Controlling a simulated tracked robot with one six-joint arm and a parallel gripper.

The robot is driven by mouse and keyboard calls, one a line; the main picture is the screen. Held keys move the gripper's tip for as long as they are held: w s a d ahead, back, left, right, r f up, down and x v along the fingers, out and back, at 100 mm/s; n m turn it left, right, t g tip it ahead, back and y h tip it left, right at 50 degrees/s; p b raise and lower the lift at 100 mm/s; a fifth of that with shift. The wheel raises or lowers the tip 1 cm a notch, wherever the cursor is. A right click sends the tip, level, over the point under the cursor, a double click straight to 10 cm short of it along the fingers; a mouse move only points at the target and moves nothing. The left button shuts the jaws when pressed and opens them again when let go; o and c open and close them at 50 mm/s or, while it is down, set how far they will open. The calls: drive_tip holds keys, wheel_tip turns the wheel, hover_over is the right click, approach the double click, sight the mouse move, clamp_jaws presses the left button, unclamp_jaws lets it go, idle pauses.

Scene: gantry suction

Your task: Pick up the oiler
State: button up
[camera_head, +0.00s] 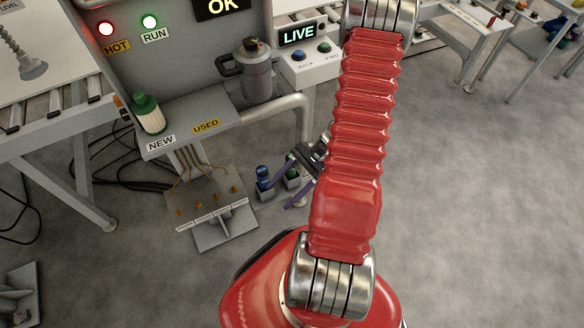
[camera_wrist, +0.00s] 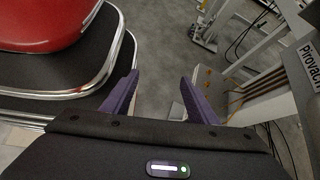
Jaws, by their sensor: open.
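A green and white bottle (camera_head: 147,115) stands on the shelf's left end. Small blue (camera_head: 263,177) and green (camera_head: 293,178) items stand low near my gripper. A metal bracket (camera_head: 212,218) lies left of them. A LIVE control box (camera_head: 308,55) is right of the can. Floor at right is clear.

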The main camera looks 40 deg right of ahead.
wheel_tip(320, 180, down, 9)
drive_tip(key=w+d+m+t+y, duration=0.1)
drive_tip(key=d+m+t, duration=0.1)
drive_tip(key=m+t, duration=0.5)
drive_tip(key=m+t+h, duration=0.9)
drive_tip(key=m+h, duration=0.3)
drive_tip(key=h, duration=0.1)
approach(295, 171)
drive_tip(key=w, duration=0.2)
drive_tip(key=shift+d+f, duration=0.15)
drive_tip(key=shift+w, duration=0.15)
drive_tip(key=shift+y, duration=0.3)
drive_tip(key=w, duration=0.7)
drive_tip(key=shift+w, duration=0.15)
drive_tip(key=shift+w+d, duration=0.1)
drive_tip(key=shift+w, duration=0.45)
drive_tip(key=shift+w, duration=0.1)
